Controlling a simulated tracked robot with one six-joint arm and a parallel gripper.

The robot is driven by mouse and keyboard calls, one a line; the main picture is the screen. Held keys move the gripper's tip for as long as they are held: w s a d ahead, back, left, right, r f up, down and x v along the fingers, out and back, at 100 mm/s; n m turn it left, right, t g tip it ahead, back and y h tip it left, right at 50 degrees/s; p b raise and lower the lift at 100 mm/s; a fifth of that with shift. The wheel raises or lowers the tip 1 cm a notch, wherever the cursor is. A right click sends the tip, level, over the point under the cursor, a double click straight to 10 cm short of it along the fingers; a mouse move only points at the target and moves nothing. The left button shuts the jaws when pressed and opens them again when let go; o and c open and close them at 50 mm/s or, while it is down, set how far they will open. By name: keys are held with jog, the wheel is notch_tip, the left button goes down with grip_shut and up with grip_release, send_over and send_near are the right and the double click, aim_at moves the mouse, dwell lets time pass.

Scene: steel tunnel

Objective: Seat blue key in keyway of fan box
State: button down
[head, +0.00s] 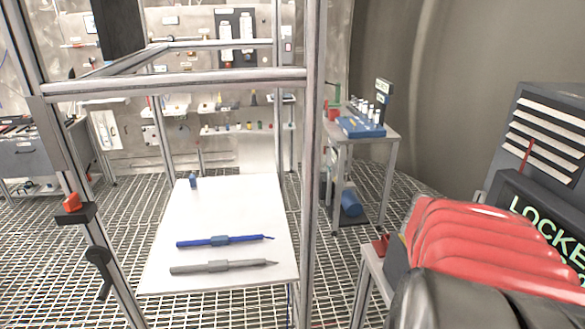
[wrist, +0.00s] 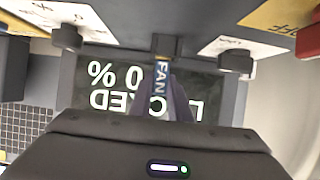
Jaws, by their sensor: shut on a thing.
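The fan box (head: 545,170) stands at the right edge of the head view, dark grey with white slats and a display (head: 545,225) showing green "LOCKE…" letters. In the wrist view the display (wrist: 115,78) is upside down, with "LOCKED" and "0 %". My gripper (wrist: 164,92) is shut on the blue key (wrist: 161,78), whose tag reads "FAN". The key's far end is at a dark block (wrist: 166,44) in front of the box. I cannot tell whether it is inside the keyway. In the head view my red arm hides the gripper and key.
A white table (head: 215,210) with a blue tool (head: 222,241) and a grey tool (head: 222,267) stands inside a metal frame (head: 310,130). Grating floor lies around.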

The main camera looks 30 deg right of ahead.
jog(key=c, duration=1.7)
grip_release()
jog(key=shift+f, duration=0.1)
jog(key=shift+o, duration=0.2)
jog(key=shift+w+a+r, duration=0.25)
jog(key=shift+a+r, duration=0.2)
jog(key=shift+a, duration=0.1)
jog(key=shift+w+a, duration=0.8)
jog(key=shift+a, duration=1.05)
jog(key=shift+w+a, duration=0.75)
jog(key=shift+a, duration=1.05)
jog(key=shift+w+a, duration=0.8)
jog(key=shift+a, duration=1.05)
jog(key=shift+w, duration=0.1)
